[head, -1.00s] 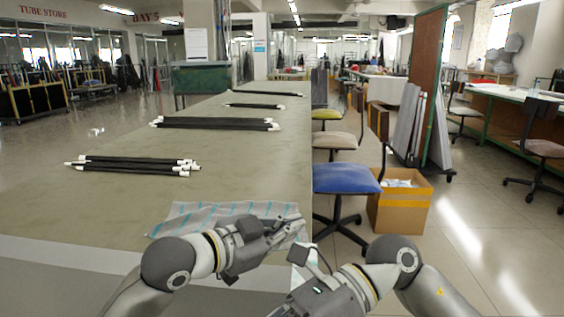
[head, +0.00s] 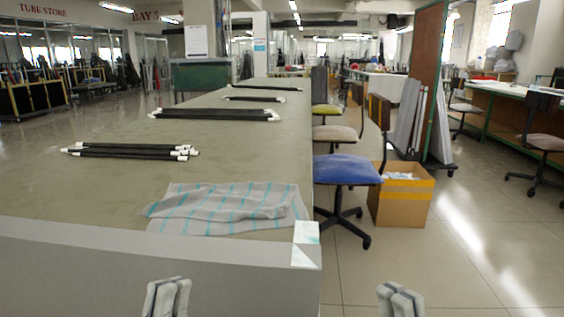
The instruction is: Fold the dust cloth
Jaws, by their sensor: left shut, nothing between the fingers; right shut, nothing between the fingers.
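The dust cloth (head: 225,208) is grey with teal stripes. It lies flat on the table near its front right corner, with its right edge close to the table's right edge. I cannot tell how many layers it has. My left gripper (head: 167,297) is shut and empty at the bottom of the head view, in front of the table and apart from the cloth. My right gripper (head: 401,299) is shut and empty at the bottom, right of the table's edge and apart from the cloth.
The long table (head: 255,150) bears several black rods with white ends in groups, the nearest rods (head: 130,151) behind and left of the cloth. A blue chair (head: 347,171) and a cardboard box (head: 402,205) stand right of the table. The tabletop around the cloth is clear.

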